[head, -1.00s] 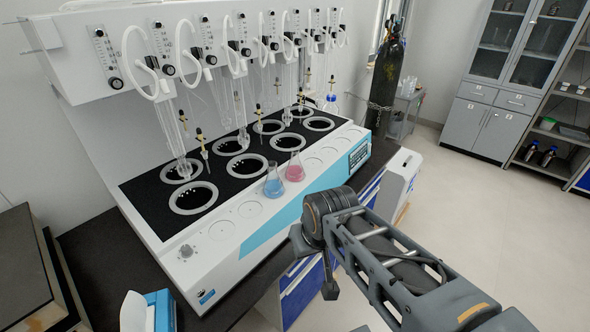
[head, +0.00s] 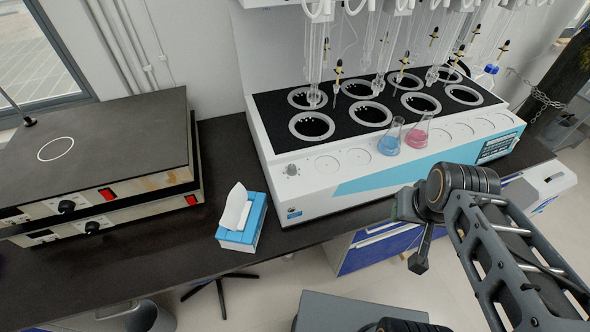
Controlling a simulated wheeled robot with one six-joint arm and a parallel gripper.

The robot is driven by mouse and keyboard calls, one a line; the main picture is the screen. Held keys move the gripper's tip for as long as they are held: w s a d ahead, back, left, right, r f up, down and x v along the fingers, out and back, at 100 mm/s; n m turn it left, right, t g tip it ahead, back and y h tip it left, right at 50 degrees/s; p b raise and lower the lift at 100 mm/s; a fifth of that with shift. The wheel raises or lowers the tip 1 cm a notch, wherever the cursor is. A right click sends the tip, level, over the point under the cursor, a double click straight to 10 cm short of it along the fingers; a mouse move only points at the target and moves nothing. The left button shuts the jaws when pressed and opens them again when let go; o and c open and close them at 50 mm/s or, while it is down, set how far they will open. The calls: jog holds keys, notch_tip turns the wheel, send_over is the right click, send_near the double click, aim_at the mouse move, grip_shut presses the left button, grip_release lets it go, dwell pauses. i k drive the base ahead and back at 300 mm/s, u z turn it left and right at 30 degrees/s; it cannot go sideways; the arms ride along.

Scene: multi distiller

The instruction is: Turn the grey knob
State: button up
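The grey knob (head: 292,170) is small and round. It sits at the left end of the white front panel of the multi distiller (head: 340,205), below the black top with its ringed wells. Nothing covers it or touches it. My arm reaches in from the lower right, with its large dark joint in front of the distiller's right part. A small dark end piece hangs below that joint and seems to be my gripper (head: 418,262). It is well to the right of the knob and lower in the picture, apart from it. Its fingers cannot be made out.
A blue tissue box (head: 240,236) stands left of the distiller on the dark bench (head: 190,255). Two stacked hotplates (head: 100,150) with black knobs are at the left. Flasks with blue (head: 388,142) and pink (head: 417,135) liquid stand on the distiller. Glass tubes hang above its wells.

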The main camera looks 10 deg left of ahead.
aim_at(291, 168)
jog(key=z, duration=0.05)
jog(key=k, duration=0.5)
jog(key=z, duration=0.8)
jog(key=i, duration=0.9)
jog(key=u, duration=2.85)
